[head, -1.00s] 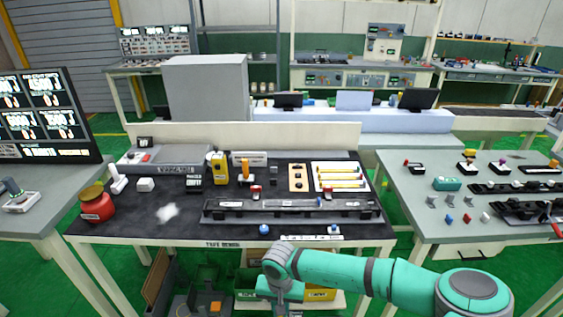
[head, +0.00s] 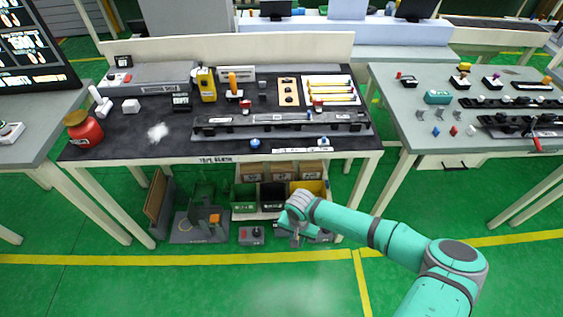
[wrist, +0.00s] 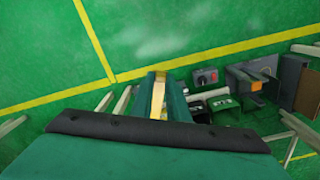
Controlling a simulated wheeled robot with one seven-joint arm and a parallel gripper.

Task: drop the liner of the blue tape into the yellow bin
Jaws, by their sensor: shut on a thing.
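My gripper (head: 297,239) is low in front of the bench, right of the grey box with a red knob. In the wrist view its teal fingers (wrist: 158,97) are shut on a thin pale-yellow strip, which I take to be the liner (wrist: 158,94). The yellow bin (head: 308,186) stands on the low shelf under the bench, behind and above my gripper in the head view; my wrist partly covers it. Small blue items sit at the bench's front edge, one round (head: 255,143); I cannot tell which is the blue tape.
A green bin (head: 244,197) and a black bin (head: 273,195) stand left of the yellow one. The grey box with a red knob (head: 252,236) is on the floor close by. The bench top (head: 110,150) overhangs the bins. Open green floor lies in front.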

